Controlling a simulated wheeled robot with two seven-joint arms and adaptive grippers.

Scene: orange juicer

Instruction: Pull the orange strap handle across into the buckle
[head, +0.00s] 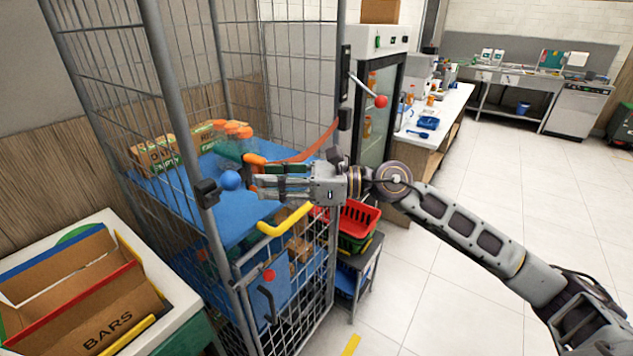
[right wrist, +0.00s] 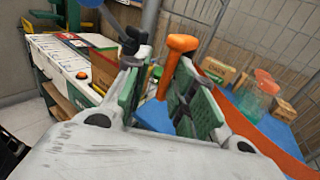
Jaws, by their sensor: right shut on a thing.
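The orange strap (head: 310,150) runs from the right post of a wire cage trolley to its orange handle (head: 254,159). My right gripper (head: 260,184) is shut on the handle, whose orange end (right wrist: 183,43) sticks up between the green-padded fingers in the right wrist view. The fingers hide its lower part. The black buckle (head: 207,192) is on the trolley's left post, a little left of my fingertips and apart from the handle; it seems to show in the right wrist view (right wrist: 132,40). A blue ball (head: 230,180) sits between buckle and fingertips. My left gripper is not in view.
A yellow handle bar (head: 284,220) lies just below my right gripper. Boxes (head: 156,155) and orange-topped bottles stand on the trolley's blue shelf. A cardboard tray (head: 80,290) is on a table at the lower left.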

